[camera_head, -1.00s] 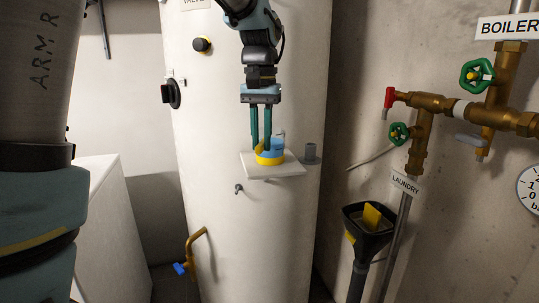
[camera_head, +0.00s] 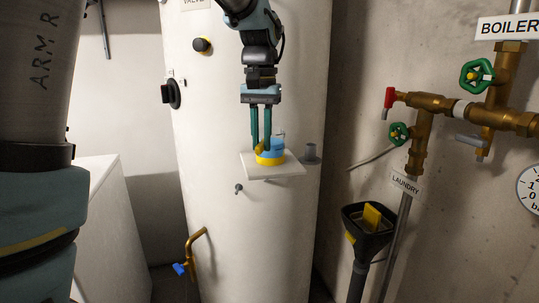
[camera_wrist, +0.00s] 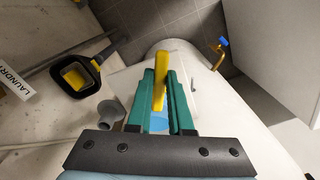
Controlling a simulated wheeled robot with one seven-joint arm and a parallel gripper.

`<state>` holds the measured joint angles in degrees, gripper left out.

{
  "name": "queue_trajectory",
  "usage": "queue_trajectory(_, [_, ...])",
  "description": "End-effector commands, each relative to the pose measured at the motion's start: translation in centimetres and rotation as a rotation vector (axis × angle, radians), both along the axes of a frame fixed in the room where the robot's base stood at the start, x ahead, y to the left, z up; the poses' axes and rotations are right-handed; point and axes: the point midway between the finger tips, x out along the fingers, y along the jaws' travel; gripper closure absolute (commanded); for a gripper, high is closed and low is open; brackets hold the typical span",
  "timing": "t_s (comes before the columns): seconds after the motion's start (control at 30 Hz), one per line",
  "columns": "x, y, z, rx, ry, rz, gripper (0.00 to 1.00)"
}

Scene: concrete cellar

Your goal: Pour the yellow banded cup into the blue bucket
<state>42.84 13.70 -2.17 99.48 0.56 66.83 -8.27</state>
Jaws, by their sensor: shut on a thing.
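The yellow banded cup (camera_head: 271,160) is light blue with a yellow band. It sits at the white shelf on the front of the tank in the head view; whether it touches the shelf is hard to tell. A yellow upright part of it, apparently its handle (camera_wrist: 159,80), shows between the fingers in the wrist view, with a blue patch behind. My gripper (camera_head: 261,147) points down and is shut on this yellow part; it also shows in the wrist view (camera_wrist: 160,100). I cannot make out a blue bucket in either view.
The white shelf (camera_head: 285,172) is small. A grey cup-like fitting (camera_head: 310,152) stands close right of it. A black funnel (camera_head: 369,218) with a yellow piece inside stands lower right. Brass pipes (camera_head: 430,103) with valves run along the right wall. A brass tap (camera_head: 196,243) juts out lower left.

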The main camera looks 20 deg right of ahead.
Motion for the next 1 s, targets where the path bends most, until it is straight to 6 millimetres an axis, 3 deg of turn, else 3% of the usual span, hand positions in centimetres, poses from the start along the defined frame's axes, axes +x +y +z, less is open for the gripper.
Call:
queue_trajectory(0.43, [0.0, 0.0, 0.2, -0.001, -0.002, 0.0, 1.0])
queue_trajectory(1.0, [0.0, 0.0, 2.1, -0.001, -0.001, 0.0, 1.0])
